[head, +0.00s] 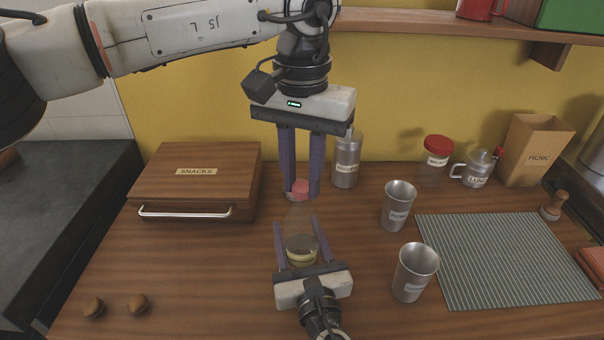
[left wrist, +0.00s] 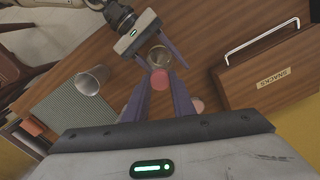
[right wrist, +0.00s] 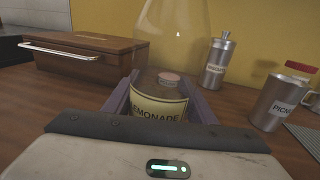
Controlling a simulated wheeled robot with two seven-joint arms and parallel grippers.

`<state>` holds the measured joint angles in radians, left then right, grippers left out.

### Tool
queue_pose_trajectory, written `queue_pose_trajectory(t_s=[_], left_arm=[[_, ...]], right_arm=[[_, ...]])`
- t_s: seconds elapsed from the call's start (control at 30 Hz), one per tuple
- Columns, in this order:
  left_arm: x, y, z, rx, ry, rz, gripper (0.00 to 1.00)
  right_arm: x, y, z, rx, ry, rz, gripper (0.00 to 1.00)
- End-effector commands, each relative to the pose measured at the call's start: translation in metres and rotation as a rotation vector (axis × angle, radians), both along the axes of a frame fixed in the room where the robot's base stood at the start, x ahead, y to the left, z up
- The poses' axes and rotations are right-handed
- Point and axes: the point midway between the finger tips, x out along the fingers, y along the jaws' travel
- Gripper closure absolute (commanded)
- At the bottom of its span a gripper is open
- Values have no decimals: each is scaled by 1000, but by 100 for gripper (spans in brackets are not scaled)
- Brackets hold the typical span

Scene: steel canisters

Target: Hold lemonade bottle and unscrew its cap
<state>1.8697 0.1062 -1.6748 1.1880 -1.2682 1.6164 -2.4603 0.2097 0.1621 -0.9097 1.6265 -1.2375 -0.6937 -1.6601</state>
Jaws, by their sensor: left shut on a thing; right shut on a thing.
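The clear lemonade bottle (head: 301,243) stands upright, with a yellow label (right wrist: 160,109) reading "LEMONADE" in the right wrist view. My right gripper (head: 296,228) is shut around its body from the front. The pink cap (head: 301,187) is at the top of the bottle, between the fingers of my left gripper (head: 300,192), which reaches down from above and is shut on it. The cap also shows in the left wrist view (left wrist: 159,80), with the bottle (left wrist: 159,58) beyond it. I cannot tell whether the cap still touches the neck.
A wooden snacks box (head: 197,182) stands left. A labelled steel canister (head: 346,160) stands behind. Two steel cups (head: 397,206) (head: 413,273) and a ribbed mat (head: 505,260) lie to the right. Two wooden knobs (head: 93,307) (head: 138,304) sit at the front left. Table between box and bottle is clear.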

Motion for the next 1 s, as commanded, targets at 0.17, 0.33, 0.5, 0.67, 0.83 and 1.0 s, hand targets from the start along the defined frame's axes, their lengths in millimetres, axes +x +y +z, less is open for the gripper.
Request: queue_pose_trajectory(t_s=[0.17,0.33,0.5,0.67,0.83,1.0], left_arm=[[0,0,0,1,-1,54,100],[1,1,0,0,-2,349,100],[0,1,0,0,0,731,100],[0,1,1,1,-2,1092,100],[0,1,1,1,0,1474,100],[0,1,1,1,0,1857,100]], right_arm=[[0,0,-1,0,1,-1,100],[0,0,-1,0,1,-1,100],[0,0,0,0,1,-1,100],[0,0,-1,1,1,-1,100],[0,0,-1,1,1,-1,100],[0,0,-1,1,1,-1,100]])
